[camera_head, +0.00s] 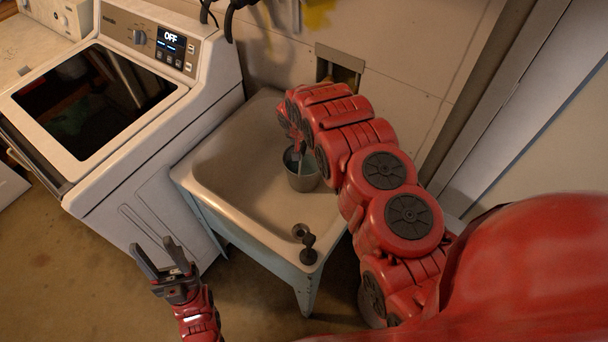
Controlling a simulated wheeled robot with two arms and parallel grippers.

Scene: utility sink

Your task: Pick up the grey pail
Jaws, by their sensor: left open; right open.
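The grey pail (303,180) stands upright in the basin of the utility sink (228,162), towards its right side. My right arm reaches over the sink from the right, and its wrist hangs above the pail. My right gripper (300,158) points down at the pail's mouth; its fingers are mostly hidden by the wrist and the rim, so I cannot tell whether they touch the pail. My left gripper (161,258) is open and empty, in front of the washer and left of the sink, well apart from the pail.
A white washing machine (150,140) with a dark glass lid stands left of the sink. A drain and a dark tap-like fitting (309,250) are at the sink's near right corner. The wall has a recessed opening (340,70) behind my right arm. The left half of the basin is clear.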

